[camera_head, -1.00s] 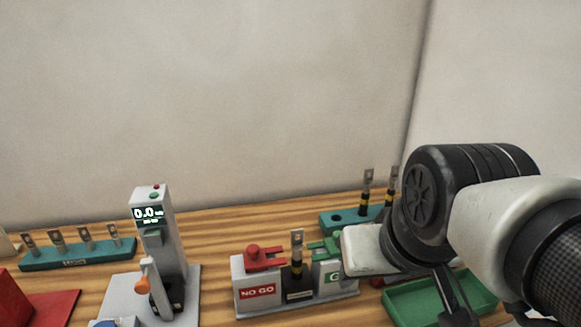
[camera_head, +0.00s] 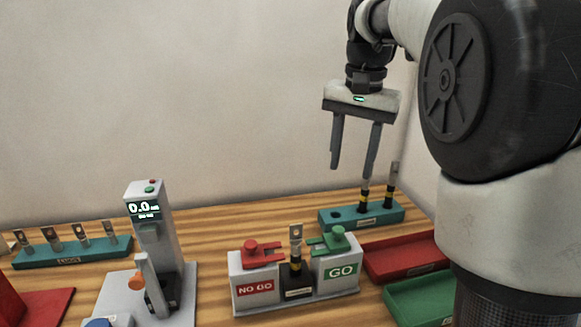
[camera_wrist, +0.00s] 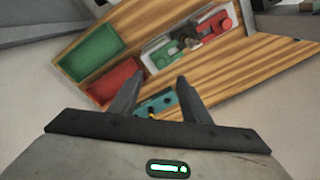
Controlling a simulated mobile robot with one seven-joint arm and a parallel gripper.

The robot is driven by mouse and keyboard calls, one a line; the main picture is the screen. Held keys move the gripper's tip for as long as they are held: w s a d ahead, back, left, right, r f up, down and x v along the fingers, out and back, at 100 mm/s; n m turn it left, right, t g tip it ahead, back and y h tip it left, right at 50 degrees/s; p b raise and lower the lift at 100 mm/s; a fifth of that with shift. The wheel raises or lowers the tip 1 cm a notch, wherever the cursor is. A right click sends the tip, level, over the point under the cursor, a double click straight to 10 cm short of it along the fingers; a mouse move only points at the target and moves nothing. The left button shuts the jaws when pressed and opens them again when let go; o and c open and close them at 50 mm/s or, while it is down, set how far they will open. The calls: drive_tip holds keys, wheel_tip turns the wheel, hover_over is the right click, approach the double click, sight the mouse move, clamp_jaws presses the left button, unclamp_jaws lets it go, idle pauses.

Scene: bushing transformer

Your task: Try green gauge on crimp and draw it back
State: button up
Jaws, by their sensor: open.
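The green gauge (camera_head: 338,240) rests on top of the GO block (camera_head: 340,268), at the right of the gauge stand. The crimp (camera_head: 296,262), a lug with a black and yellow body, stands upright in the middle of the stand between the two blocks. The green gauge also shows in the wrist view (camera_wrist: 166,54). My gripper (camera_head: 351,170) is open and empty, raised well above the teal rack behind the stand, apart from the gauge. Its fingers (camera_wrist: 158,92) point toward the bench in the wrist view.
A red gauge (camera_head: 262,252) sits on the NO GO block. A teal rack (camera_head: 390,217) holds upright lugs below my gripper. A red tray (camera_head: 405,258) and green tray (camera_head: 420,300) lie at right. A press with a display (camera_head: 146,208) stands at left.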

sight(339, 229)
drive_tip(key=shift+m+g, duration=0.5)
drive_tip(key=w+f, duration=0.1)
drive_tip(key=f, duration=0.5)
drive_tip(key=w+f+b, duration=0.1)
drive_tip(key=f, duration=0.5)
drive_tip(key=w+f+b, duration=0.1)
drive_tip(key=w+f, duration=0.1)
drive_tip(key=f, duration=0.5)
drive_tip(key=shift+f, duration=0.1)
